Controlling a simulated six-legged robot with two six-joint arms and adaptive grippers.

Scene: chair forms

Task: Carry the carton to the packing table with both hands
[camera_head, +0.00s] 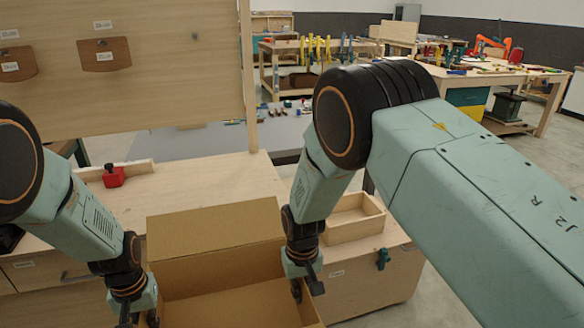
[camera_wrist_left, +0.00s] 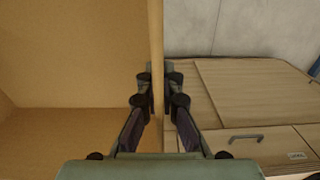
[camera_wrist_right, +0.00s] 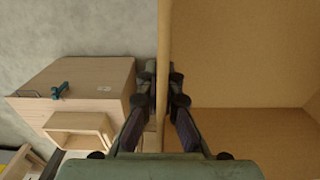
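The carton (camera_head: 215,255) is an open brown box at the bottom centre of the head view, its near part cut off. My left gripper (camera_head: 140,317) is at its left wall. In the left wrist view the fingers (camera_wrist_left: 158,88) sit on both sides of that wall (camera_wrist_left: 156,40), closed on it. My right gripper (camera_head: 304,286) is at its right wall. In the right wrist view its fingers (camera_wrist_right: 162,88) pinch that wall (camera_wrist_right: 164,40). The carton's inside looks empty. Its underside is hidden. I cannot tell which table is the packing table.
A wooden bench (camera_head: 200,183) with an upright board (camera_head: 140,75) stands just beyond the carton. A red item (camera_head: 113,177) is on it, and a small wooden tray (camera_head: 352,220) is at its right. A grey-topped table (camera_head: 200,142) and cluttered workbenches (camera_head: 480,77) stand farther back.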

